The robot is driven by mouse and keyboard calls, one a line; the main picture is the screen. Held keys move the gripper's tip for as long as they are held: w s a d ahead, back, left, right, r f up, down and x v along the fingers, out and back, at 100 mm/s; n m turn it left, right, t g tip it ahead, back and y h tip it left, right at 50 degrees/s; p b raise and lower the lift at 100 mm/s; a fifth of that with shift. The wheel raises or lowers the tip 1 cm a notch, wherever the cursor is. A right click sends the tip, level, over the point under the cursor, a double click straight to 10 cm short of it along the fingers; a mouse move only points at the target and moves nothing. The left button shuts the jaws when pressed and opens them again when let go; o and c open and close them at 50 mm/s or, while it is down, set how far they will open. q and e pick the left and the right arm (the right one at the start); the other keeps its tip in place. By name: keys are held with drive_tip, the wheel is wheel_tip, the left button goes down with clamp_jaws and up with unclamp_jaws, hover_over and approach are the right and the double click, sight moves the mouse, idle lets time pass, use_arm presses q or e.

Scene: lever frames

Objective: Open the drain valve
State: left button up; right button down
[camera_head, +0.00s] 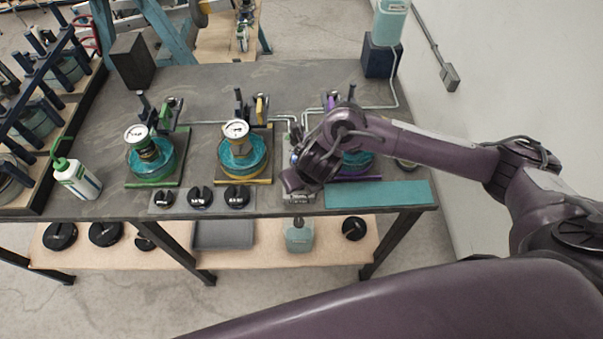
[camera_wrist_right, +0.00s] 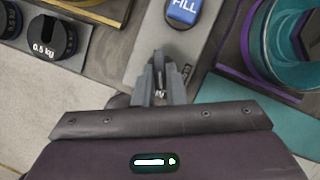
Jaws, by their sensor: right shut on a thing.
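My right gripper (camera_head: 292,186) reaches down to the front edge of the bench, over a grey panel in front of the purple-based station. In the right wrist view, my right gripper (camera_wrist_right: 159,88) is shut on a small metallic part, the drain valve's lever (camera_wrist_right: 159,74), mostly hidden between the fingers. A second label beside the fingers is partly covered. How far the valve is turned cannot be seen. My left gripper is not in view.
Stations with gauges (camera_head: 235,130) and teal vessels stand to the left. Black weights (camera_head: 200,197) sit on a front plate, one marked 0.5 kg (camera_wrist_right: 50,38). A teal mat (camera_head: 378,195) lies to the right. A light-green container (camera_head: 299,236) stands on the lower shelf.

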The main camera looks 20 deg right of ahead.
drive_tip(key=shift+a+r+m+h+p, duration=0.1)
drive_tip(key=shift+m+h+p, duration=0.3)
drive_tip(key=shift+m+p, duration=0.55)
drive_tip(key=shift+m, duration=0.25)
drive_tip(key=shift+w, duration=0.1)
drive_tip(key=c, duration=1.5)
unclamp_jaws()
drive_tip(key=p+v, duration=0.2)
drive_tip(key=v, duration=0.5)
drive_tip(key=shift+s+r+p, duration=0.25)
drive_tip(key=shift+r+p, duration=0.05)
drive_tip(key=shift+p, duration=0.05)
